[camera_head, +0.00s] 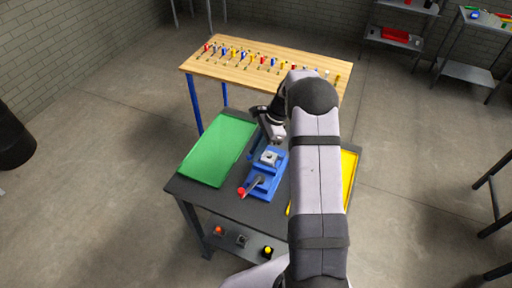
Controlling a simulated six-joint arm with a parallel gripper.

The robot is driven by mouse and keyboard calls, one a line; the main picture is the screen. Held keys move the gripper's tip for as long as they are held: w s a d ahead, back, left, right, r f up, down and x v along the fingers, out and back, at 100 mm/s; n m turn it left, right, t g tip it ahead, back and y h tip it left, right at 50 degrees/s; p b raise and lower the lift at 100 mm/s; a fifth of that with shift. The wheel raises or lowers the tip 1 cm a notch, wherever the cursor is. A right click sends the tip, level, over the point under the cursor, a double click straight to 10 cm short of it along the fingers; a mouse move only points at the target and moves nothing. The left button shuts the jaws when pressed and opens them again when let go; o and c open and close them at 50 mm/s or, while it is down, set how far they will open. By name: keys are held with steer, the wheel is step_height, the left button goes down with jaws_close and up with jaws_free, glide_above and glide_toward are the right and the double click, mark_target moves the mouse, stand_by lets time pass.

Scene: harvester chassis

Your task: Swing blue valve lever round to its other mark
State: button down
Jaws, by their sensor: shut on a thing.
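My gripper (271,138) reaches down at the far end of the blue fixture, just beyond the grey block. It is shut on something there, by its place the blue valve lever. Its fingertips and the held part are too small and shaded to make out. The lever's marks cannot be made out.
A green tray (218,150) lies left of the fixture and a yellow tray (349,178) right, partly behind my arm. A wooden bench (225,71) with a row of coloured tools stands behind. Small items lie on the lower shelf (228,247). Shelving stands back right.

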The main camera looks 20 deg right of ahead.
mark_target(267, 161)
steer(key=n, duration=0.2)
steer(key=s+n+g, duration=0.1)
steer(key=n, duration=0.1)
steer(key=s+n+g, duration=0.1)
steer(key=shift+s+d+n, duration=0.15)
steer(key=shift+d+n, duration=0.05)
steer(key=shift+n, duration=0.2)
steer(key=shift+s+d+n+g+h, duration=0.25)
steer(key=shift+s+n+g+h, duration=0.15)
steer(key=shift+n, duration=0.7)
steer(key=shift+s+d+n+g+h, duration=0.3)
steer(key=shift+s+n+g, duration=0.1)
steer(key=shift+n, duration=0.7)
steer(key=c, duration=1.7)
jaws_free()
steer(key=shift+c, duration=0.2)
steer(key=shift+w+d+r+b, duration=0.15)
steer(key=shift+w+r+b, duration=0.05)
steer(key=shift+r+b, duration=0.25)
steer(key=b+v, duration=0.2)
steer(key=v, duration=0.4)
steer(key=shift+r, duration=0.2)
